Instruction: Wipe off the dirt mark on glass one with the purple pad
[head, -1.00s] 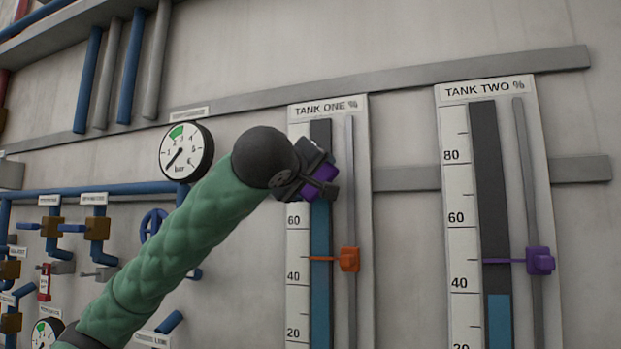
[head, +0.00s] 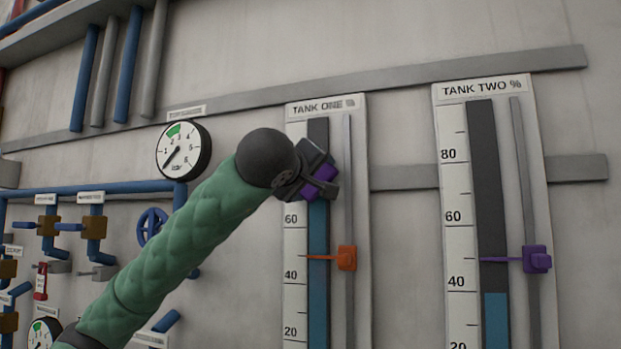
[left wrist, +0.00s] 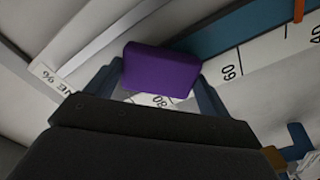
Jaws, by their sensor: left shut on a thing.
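My left gripper (head: 322,186) is shut on the purple pad (head: 326,172), in front of the Tank One gauge at about the level between 60 and 80. The pad also shows between the fingers in the left wrist view (left wrist: 161,71). Glass one (head: 318,235) is the upright tube on the Tank One board, blue below the gripper and dark grey above. I cannot tell whether the pad touches the glass. I see no dirt mark; the gripper and pad hide part of the tube. My right gripper is not in view.
An orange pointer (head: 346,257) sits on a slider rail right of glass one, below the gripper. The Tank Two gauge (head: 487,200) with a purple pointer (head: 536,259) stands to the right. A round dial (head: 184,150), pipes and valves are at left.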

